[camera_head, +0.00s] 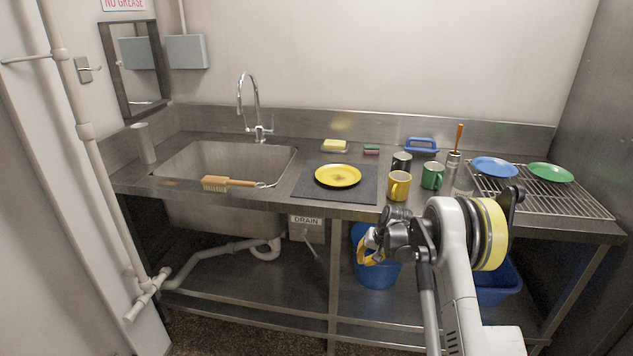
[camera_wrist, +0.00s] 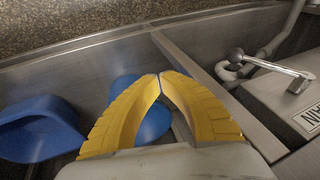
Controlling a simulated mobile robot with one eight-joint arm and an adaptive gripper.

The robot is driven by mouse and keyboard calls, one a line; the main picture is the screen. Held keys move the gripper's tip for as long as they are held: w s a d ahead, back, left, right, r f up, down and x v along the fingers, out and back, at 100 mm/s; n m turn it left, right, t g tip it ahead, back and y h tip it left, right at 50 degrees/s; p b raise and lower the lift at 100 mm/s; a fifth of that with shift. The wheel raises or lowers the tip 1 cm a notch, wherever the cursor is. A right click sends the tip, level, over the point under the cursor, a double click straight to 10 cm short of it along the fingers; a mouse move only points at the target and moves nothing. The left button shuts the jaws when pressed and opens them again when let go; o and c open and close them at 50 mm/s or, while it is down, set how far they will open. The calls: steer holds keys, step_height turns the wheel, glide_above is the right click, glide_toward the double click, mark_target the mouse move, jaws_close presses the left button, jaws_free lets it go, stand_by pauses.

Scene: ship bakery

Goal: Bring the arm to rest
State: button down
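My gripper (camera_head: 366,252) hangs in front of the counter's front edge, below the level of the worktop, at the end of my white arm. In the head view it is in front of a blue bucket (camera_head: 376,272) under the counter. In the wrist view its two yellow fingers (camera_wrist: 160,76) lean together and their tips meet. Nothing shows between them except the blue bucket (camera_wrist: 152,122) behind, so my gripper is shut and empty.
The steel counter (camera_head: 285,195) carries a yellow plate (camera_head: 338,175), a yellow mug (camera_head: 398,186), a green mug (camera_head: 432,176) and a rack (camera_head: 550,197) with two plates. A brush (camera_head: 230,183) lies at the sink's front edge. A blue crate (camera_head: 497,290) stands below.

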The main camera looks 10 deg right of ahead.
steer(key=s+a+r, duration=0.2)
steer(key=s+r, duration=0.4)
steer(key=r, duration=0.3)
steer(key=s+a+r+n+t+h, duration=0.1)
steer(key=s+a+r, duration=0.1)
steer(key=s+r, duration=0.6)
steer(key=s+a+r, duration=0.2)
steer(key=s+r, duration=0.2)
steer(key=r, duration=0.7)
steer(key=s+a+n+t+h, duration=0.1)
steer(key=s+a+n+t, duration=0.1)
steer(key=s, duration=2.3)
steer(key=shift+r, duration=0.45)
